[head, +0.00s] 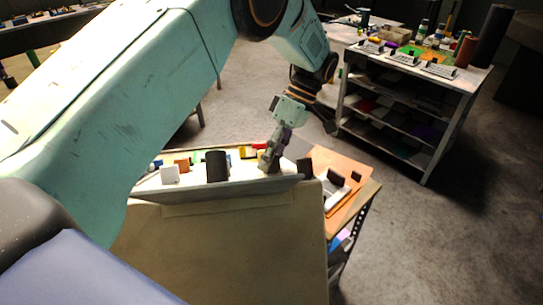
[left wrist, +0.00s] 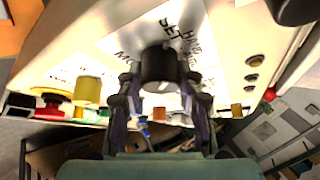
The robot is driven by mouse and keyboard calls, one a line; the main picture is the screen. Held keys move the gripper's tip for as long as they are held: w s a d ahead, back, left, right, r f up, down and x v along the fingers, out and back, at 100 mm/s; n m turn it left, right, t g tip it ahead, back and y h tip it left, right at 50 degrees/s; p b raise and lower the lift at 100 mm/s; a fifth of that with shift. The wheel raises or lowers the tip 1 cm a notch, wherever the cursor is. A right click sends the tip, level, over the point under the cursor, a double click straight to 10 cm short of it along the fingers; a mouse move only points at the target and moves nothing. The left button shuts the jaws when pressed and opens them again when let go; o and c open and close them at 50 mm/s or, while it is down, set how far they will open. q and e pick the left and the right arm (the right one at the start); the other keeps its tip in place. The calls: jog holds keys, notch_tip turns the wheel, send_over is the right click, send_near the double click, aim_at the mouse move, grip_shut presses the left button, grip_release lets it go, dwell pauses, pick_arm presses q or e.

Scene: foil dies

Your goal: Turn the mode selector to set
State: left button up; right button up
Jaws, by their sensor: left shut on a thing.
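The mode selector (left wrist: 158,66) is a dark round knob on a pale control panel (left wrist: 95,35), in the upper middle of the left wrist view. The printed word SET (left wrist: 172,32) stands just beyond the knob, with HAND to its right and a partly hidden word to its left. My left gripper (left wrist: 160,98) has its two fingers closed on the knob from both sides. I cannot tell which label the knob points to. My right gripper is not in view.
A black cylinder (head: 217,166) stands up from the panel. An orange board (head: 345,170) lies to the right. A loaded shelf unit (head: 400,115) stands behind; the floor between is clear.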

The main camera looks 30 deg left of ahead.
pick_arm(q)
jog(key=o, duration=1.2)
jog(key=shift+c, duration=0.2)
jog(key=shift+r, duration=0.1)
jog(key=v, duration=1.2)
